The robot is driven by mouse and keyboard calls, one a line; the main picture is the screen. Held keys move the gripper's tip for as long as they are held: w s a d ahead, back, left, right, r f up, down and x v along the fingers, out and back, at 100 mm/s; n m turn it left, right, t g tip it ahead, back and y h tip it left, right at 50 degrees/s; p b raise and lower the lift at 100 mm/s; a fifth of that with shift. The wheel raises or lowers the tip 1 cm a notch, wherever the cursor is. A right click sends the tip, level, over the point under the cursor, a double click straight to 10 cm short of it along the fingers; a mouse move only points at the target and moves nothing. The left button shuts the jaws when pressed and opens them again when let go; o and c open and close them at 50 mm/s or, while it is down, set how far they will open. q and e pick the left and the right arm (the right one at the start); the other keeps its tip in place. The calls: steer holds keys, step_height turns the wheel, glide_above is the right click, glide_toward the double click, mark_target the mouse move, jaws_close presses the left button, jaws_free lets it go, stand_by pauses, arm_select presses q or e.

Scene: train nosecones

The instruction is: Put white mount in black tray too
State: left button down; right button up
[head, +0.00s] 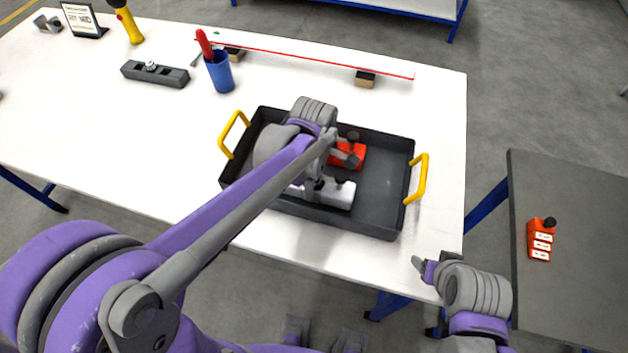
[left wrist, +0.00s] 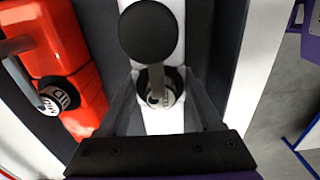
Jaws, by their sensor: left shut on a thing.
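The white mount (head: 338,194) is inside the black tray (head: 372,226), along its near side. My left gripper (head: 318,184) reaches down into the tray and is shut on the white mount. In the left wrist view the white mount (left wrist: 165,122) runs between my two fingers (left wrist: 160,100), with a round black knob (left wrist: 147,32) above the grip. I cannot tell whether the mount rests fully on the tray floor. My left arm hides part of the tray and mount. My right gripper (head: 424,268) is off the table's near right edge, and its fingers are unclear.
A red mount (head: 356,154) lies in the tray behind the white one. Yellow handles (head: 417,180) stand at both tray ends. An orange mount (head: 540,240) sits on the grey side table (head: 585,205).

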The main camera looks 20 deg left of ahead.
arm_select(q)
steer(key=shift+f, duration=0.1)
arm_select(e)
steer(key=shift+f, duration=0.15)
arm_select(q)
steer(key=shift+c, duration=0.3)
jaws_free()
